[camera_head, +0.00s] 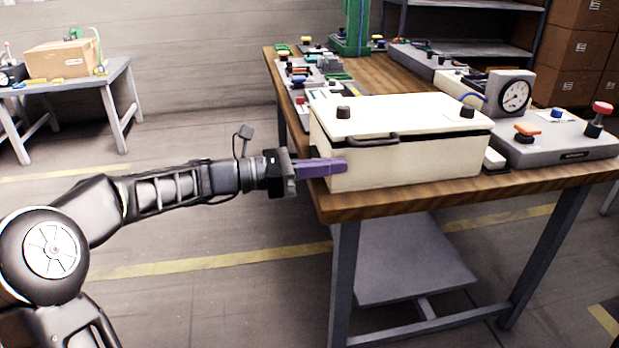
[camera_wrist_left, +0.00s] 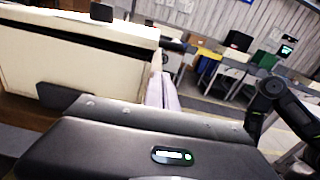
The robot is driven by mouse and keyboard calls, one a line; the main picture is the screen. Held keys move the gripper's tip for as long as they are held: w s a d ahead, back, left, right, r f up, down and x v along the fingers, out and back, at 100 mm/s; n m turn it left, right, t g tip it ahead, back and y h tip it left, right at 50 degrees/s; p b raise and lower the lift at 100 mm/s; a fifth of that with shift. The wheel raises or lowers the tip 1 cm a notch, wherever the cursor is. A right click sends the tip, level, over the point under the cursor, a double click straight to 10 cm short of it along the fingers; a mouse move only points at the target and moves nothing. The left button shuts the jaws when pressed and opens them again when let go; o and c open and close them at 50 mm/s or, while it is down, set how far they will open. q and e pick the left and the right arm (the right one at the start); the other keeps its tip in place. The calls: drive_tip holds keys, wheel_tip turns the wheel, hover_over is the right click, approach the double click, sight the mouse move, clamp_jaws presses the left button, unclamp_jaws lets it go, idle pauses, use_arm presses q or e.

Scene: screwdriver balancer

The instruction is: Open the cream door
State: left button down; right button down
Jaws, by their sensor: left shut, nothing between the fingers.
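The cream door (camera_head: 390,115) is the flat lid on top of a cream box (camera_head: 400,163) at the near edge of the wooden table. It has a dark bar handle (camera_head: 373,140) at its front edge and two dark knobs on top. A dark gap runs between lid and box front. My left gripper (camera_head: 343,165) has purple fingers, is shut and empty, and lies at the box's front left, below the handle. I cannot tell whether it touches the box. The left wrist view shows the box (camera_wrist_left: 85,75) close by, and part of the fingers (camera_wrist_left: 162,92). My right gripper is not in view.
A grey unit with a dial gauge (camera_head: 515,95) and a red-topped lever (camera_head: 598,118) stands right of the box. Several small devices line the wooden table's (camera_head: 400,72) left edge. A side table (camera_head: 70,88) holds a cardboard box. The floor left of the table is clear.

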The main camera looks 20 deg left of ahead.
use_arm(q)
drive_tip(key=r, duration=0.2)
drive_tip(key=shift+w+d+r, duration=0.15)
drive_tip(key=shift+d+r, duration=0.05)
drive_tip(key=shift+r, duration=0.2)
